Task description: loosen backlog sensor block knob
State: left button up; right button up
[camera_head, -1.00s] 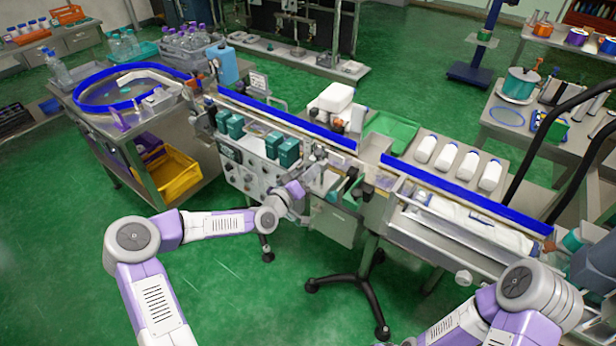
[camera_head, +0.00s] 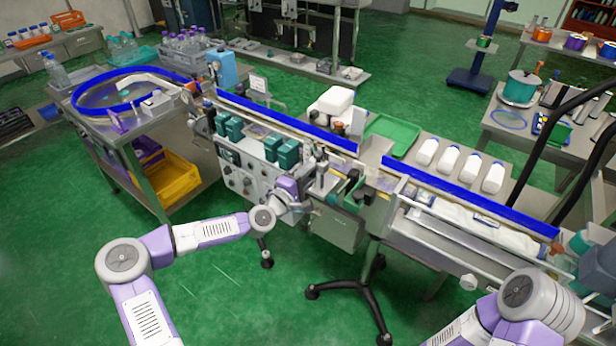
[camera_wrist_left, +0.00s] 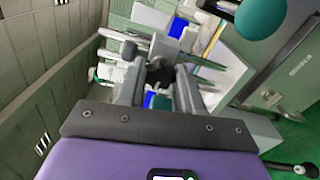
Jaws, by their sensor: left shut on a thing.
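My left gripper (camera_head: 308,196) is at the front of the sleeve applicator (camera_head: 250,178), at the middle of its conveyor. In the left wrist view its two fingers (camera_wrist_left: 160,78) are closed around a small dark knob (camera_wrist_left: 159,69). The knob sits against a pale grey block (camera_wrist_left: 165,46), which appears to be the sensor block. In the head view, the wrist and nearby fittings hide the knob, and I cannot tell how far it has turned. My right arm shows at the lower right of the head view, but its gripper is out of frame.
Blue guide rails (camera_head: 290,122) run along the conveyor. Several dark green boxes (camera_head: 288,154) stand on the machine near my left wrist. A rounded teal part (camera_wrist_left: 262,14) is close in the wrist view. Green floor (camera_head: 215,290) is open in front.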

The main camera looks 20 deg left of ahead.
pick_arm(q)
jog(key=n, duration=1)
jog(key=shift+n, duration=0.3)
jog(key=shift+r, duration=0.1)
dwell(0.3)
jog(key=o, duration=1)
jog(key=shift+o, duration=0.2)
jog(key=p+v, duration=0.1)
jog(key=v, duration=0.6)
jog(key=shift+s, duration=0.3)
